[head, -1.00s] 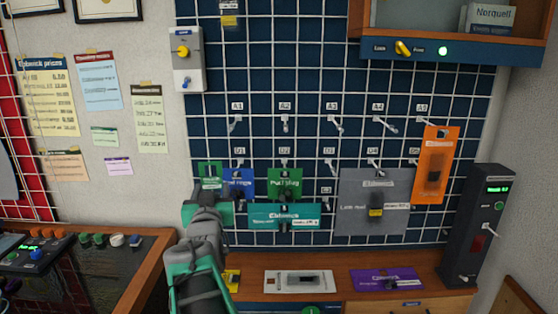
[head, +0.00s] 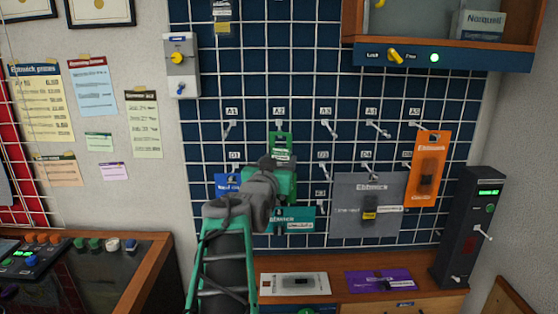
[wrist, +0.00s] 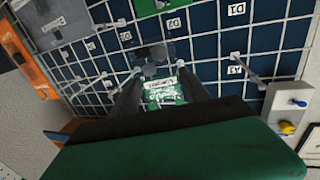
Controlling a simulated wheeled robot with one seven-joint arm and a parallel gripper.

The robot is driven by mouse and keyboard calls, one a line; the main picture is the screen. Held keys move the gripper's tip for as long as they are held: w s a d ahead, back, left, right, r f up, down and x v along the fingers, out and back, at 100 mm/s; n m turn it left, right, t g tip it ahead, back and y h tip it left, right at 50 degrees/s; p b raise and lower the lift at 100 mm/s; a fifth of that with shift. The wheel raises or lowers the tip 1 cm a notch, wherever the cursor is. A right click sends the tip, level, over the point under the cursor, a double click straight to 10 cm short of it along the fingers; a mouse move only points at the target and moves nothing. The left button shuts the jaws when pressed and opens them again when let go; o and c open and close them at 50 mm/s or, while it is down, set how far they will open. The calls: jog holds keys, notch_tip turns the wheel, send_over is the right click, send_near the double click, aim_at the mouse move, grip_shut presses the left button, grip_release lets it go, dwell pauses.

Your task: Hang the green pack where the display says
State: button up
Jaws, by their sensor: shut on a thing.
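The small green pack (head: 280,143) is upright in my gripper (head: 282,163), in front of the pegboard just below the A2 label. In the wrist view the pack (wrist: 165,93) is between the two fingers of my gripper (wrist: 160,82).
The wire grid (head: 270,60) holds a grey pack (head: 350,190), an orange pack (head: 428,165), a blue pack (head: 226,184) and a teal pack (head: 300,215). Empty hooks show at A1 (head: 227,130) and A3 (head: 329,131). A purple pack (head: 378,281) lies on the counter.

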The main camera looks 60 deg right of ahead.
jog(key=shift+w+d+f+p, duration=0.1)
jog(key=shift+w+d+p, duration=0.3)
jog(key=shift+d+p, duration=0.3)
jog(key=shift+w+d+p, duration=0.4)
jog(key=shift+d+p, duration=0.1)
jog(key=shift+d, duration=0.4)
jog(key=shift+w+d+f+p, duration=0.1)
jog(key=shift+w+d+p, duration=0.3)
jog(key=shift+d+p, duration=0.3)
jog(key=shift+w+d+f+b, duration=0.1)
jog(key=shift+d+f+b, duration=0.2)
jog(key=shift+b, duration=0.15)
jog(key=shift+w+d+f+b, duration=0.2)
jog(key=shift+d+b, duration=0.2)
jog(key=shift+b, duration=0.45)
jog(key=shift+r, duration=0.15)
jog(key=o, duration=1.6)
